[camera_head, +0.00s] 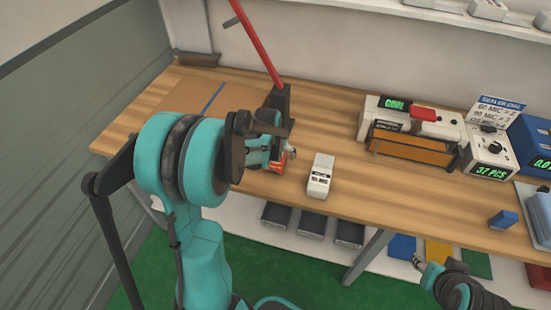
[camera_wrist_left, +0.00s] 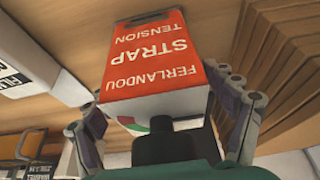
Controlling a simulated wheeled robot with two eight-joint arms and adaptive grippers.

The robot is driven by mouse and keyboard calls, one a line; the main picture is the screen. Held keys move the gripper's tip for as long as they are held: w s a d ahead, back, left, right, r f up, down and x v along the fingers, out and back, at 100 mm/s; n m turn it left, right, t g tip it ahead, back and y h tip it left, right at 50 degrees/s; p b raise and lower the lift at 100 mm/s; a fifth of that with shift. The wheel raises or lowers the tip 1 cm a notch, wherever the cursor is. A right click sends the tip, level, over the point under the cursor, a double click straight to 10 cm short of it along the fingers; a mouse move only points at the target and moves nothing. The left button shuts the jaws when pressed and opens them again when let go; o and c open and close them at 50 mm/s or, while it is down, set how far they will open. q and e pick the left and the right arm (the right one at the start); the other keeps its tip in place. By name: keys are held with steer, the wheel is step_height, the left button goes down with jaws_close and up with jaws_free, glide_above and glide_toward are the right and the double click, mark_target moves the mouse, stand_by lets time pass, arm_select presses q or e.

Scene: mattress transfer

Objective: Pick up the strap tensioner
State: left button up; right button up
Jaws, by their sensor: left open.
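The strap tensioner is a red block lettered "FERLANDOU STRAP TENSION", upside down in the left wrist view (camera_wrist_left: 160,60). In the head view only a small red part of it (camera_head: 281,161) shows by my left gripper (camera_head: 277,153); the arm hides much of it. In the left wrist view my left gripper (camera_wrist_left: 165,105) is open, with one finger on each side of the red block; I cannot tell whether they touch it. My right gripper (camera_head: 432,272) is low at the right, off the table's front; its jaws are too small to read.
A white label device (camera_head: 320,175) stands close right of the tensioner. A red lever (camera_head: 257,42) on a dark stand rises behind it. Brown cardboard (camera_head: 185,94) lies at left. A sealer (camera_head: 413,148) and counter (camera_head: 488,150) stand further right. Bare wood (camera_head: 420,205) lies in front of them.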

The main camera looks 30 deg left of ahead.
arm_select(q)
jaws_close()
steer(key=shift+r, duration=0.1)
